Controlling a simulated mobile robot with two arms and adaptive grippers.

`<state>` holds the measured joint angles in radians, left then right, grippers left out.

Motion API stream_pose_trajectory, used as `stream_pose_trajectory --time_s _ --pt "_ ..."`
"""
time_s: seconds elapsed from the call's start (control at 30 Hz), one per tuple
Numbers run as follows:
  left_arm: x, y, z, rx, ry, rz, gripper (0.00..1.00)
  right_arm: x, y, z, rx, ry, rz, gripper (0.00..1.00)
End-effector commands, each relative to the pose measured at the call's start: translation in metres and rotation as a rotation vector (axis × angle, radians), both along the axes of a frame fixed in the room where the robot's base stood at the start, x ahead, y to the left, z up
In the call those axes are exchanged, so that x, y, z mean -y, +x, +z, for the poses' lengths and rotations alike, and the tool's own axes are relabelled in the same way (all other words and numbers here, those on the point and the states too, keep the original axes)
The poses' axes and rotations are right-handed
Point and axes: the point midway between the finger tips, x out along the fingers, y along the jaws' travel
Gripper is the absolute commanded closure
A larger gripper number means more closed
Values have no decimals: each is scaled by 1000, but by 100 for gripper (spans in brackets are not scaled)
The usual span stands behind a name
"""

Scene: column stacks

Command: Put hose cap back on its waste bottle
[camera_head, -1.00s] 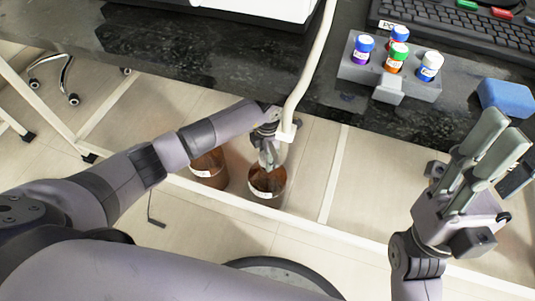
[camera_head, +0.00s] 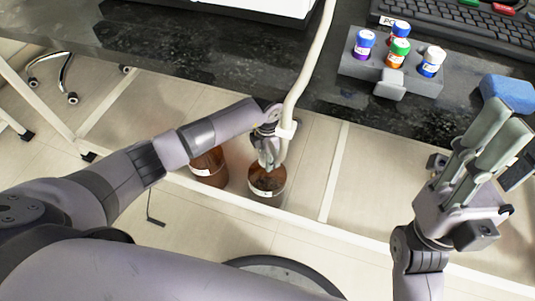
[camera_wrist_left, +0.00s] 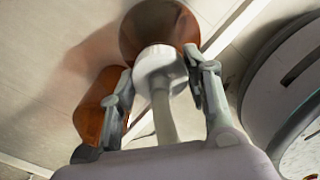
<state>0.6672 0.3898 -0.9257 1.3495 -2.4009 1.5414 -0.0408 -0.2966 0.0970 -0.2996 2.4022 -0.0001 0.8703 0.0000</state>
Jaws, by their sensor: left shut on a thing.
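My left gripper (camera_head: 269,157) is shut on the white hose cap (camera_wrist_left: 158,62), with a finger on either side of it in the left wrist view. The pale hose (camera_head: 307,72) runs from the cap up past the bench edge. The brown waste bottle (camera_head: 267,184) stands upright below this gripper. In the left wrist view the cap overlaps the bottle (camera_wrist_left: 158,25) and hides its mouth, so I cannot tell whether they touch. My right gripper (camera_head: 498,136) is raised at the right and holds nothing visible; its finger gap is unclear.
A second brown bottle (camera_head: 208,167) stands close to the left. A pale frame bar (camera_head: 335,172) is at the right. The dark bench (camera_head: 200,55) above carries a grey rack (camera_head: 360,74) with several capped vials, a blue block (camera_head: 508,93) and a keyboard (camera_head: 480,35).

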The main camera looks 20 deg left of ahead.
Motion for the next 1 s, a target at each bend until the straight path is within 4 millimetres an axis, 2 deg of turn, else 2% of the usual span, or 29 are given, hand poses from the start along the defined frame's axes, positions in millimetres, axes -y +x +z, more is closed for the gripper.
stream_pose_trajectory --time_s 0.67,1.0 --pt "-1 0 -7 0 1 1 81 0 0 -2 2 2 0 60" --pt "-1 0 -8 0 1 1 81 0 0 4 22 3 0 60"
